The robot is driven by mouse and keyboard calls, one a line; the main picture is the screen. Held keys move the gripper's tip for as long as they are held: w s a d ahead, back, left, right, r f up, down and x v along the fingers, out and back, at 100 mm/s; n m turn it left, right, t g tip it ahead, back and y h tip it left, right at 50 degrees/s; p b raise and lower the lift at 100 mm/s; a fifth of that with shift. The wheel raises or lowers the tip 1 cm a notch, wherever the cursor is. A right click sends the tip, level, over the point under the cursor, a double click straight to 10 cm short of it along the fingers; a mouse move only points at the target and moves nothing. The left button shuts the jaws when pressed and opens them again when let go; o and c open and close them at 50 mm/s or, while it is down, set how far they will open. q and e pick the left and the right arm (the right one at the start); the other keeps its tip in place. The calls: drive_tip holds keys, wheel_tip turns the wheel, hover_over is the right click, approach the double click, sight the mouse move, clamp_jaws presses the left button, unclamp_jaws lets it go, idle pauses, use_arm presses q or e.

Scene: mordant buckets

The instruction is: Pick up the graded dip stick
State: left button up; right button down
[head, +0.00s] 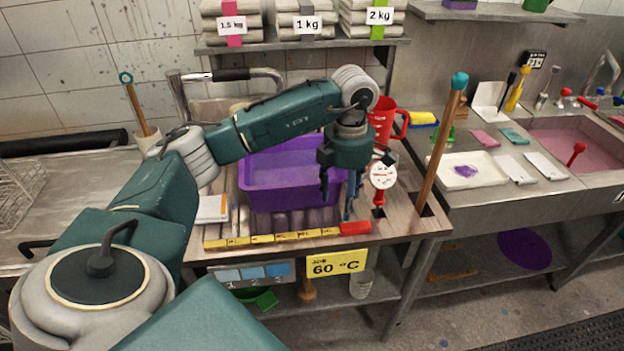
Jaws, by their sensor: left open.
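The graded dip stick (275,239) is a yellow bar with dark marks and a red end (355,228). It lies along the front edge of the wooden bench, in front of the purple tub (285,190). My left gripper (338,204) points down in front of the tub's right side, its fingers apart with nothing between them. Its fingertips are a little above and behind the stick's red end, and I see no contact. The whole stick is in view. My right gripper is not in view.
A round white dial (383,174) stands just right of my left gripper, with a red jug (384,124) behind it. A tall wooden stick with a teal top (446,135) rises at the bench's right. A yellow 60 °C sign (336,264) hangs below the front edge.

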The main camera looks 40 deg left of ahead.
sight(342, 224)
use_arm(q)
wheel_tip(342, 224, down, 4)
drive_tip(key=shift+r+p, duration=0.1)
drive_tip(key=shift+p, duration=0.25)
drive_tip(key=shift+f, duration=0.25)
drive_tip(key=f+p, duration=0.1)
drive_tip(key=f, duration=0.1)
drive_tip(key=f+p, duration=0.1)
drive_tip(key=f, duration=0.1)
drive_tip(key=shift+w+d+f+p, duration=0.1)
drive_tip(key=shift+w+d+p, duration=0.1)
drive_tip(key=shift+p, duration=0.2)
drive_tip(key=shift+a+f, duration=0.1)
drive_tip(key=shift+f, duration=0.35)
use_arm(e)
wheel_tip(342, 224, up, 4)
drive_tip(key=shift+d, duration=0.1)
use_arm(q)
drive_tip(key=shift+c, duration=0.5)
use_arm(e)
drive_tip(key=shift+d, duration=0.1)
